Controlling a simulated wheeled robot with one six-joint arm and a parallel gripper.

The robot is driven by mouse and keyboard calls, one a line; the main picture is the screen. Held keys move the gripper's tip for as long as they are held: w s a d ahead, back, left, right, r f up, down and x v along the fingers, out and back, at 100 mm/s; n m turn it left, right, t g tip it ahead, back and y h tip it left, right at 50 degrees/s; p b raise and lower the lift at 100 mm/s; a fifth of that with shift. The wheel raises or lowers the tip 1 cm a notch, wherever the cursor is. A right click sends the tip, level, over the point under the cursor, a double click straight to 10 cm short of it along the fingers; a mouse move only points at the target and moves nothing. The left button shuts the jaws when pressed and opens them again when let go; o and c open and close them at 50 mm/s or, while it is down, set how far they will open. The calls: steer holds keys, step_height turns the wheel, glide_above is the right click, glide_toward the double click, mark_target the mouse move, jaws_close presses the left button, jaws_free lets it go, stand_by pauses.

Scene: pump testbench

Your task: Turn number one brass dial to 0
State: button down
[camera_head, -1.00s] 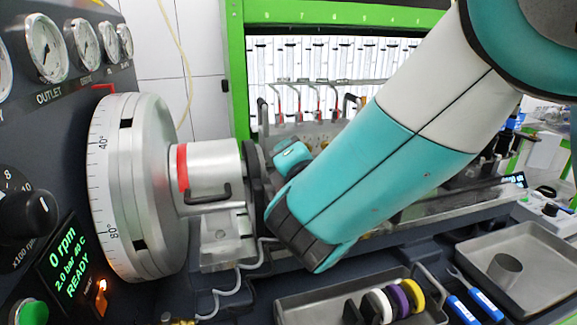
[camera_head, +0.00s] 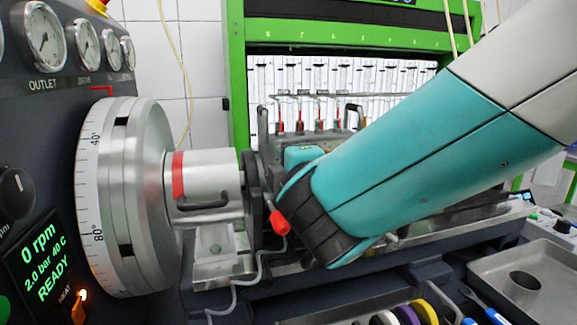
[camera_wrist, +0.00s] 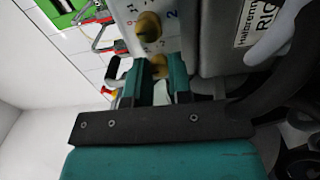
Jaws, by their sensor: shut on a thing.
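In the wrist view, my gripper (camera_wrist: 160,82) has two teal fingers that are shut on a brass dial (camera_wrist: 158,63) on a pale panel (camera_wrist: 182,30). A second brass dial (camera_wrist: 150,26) sits on the same panel, above it in the picture and clear of the fingers. In the head view, my arm hides the fingers and the held dial.
A large graduated wheel (camera_head: 92,210) and metal coupling (camera_head: 210,178) stand left of my arm. A red-tipped lever (camera_head: 278,222) is close to my wrist. A green frame (camera_head: 238,90) with glass tubes stands behind. A grey tray (camera_head: 535,270) is at the right.

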stand_by(0.3)
steer(key=c, duration=1.3)
jaws_free()
steer(key=b+v, duration=0.6)
steer(key=v, duration=1.1)
steer(key=shift+s+d, duration=0.15)
steer(key=shift+s, duration=0.05)
